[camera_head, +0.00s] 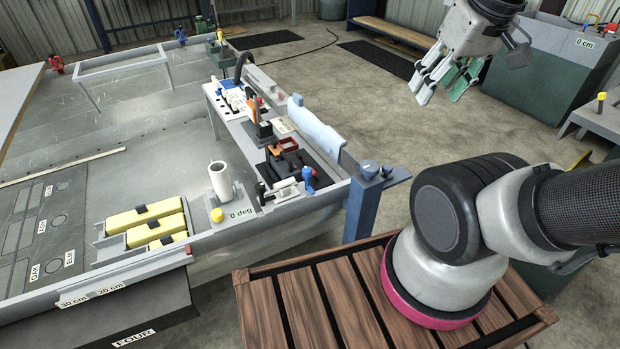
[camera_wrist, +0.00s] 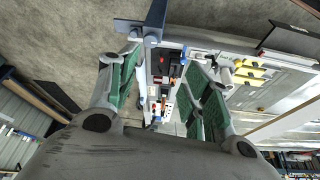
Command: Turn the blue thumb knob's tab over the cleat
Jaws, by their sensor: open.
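A blue-grey round knob (camera_head: 369,168) sits on top of a blue post (camera_head: 363,210) at the near right corner of the hull. A flat plate (camera_head: 397,176) reaches right from it. In the wrist view the knob (camera_wrist: 151,40) shows near the top, beside the post. I cannot clearly tell the knob's tab or the cleat. A smaller, brighter blue part (camera_head: 309,180) stands on the tool ledge to its left. My gripper (camera_head: 442,88) is open and empty, high above the floor, above and right of the post. Its green-padded fingers (camera_wrist: 163,68) frame the ledge in the wrist view.
The tool ledge (camera_head: 300,150) is crowded with tools and a pale blue cloth (camera_head: 318,130). Yellow blocks (camera_head: 155,222) lie in a holder near a white cylinder (camera_head: 220,180). A slatted wooden platform (camera_head: 330,300) lies below my arm. Floor behind the post is clear.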

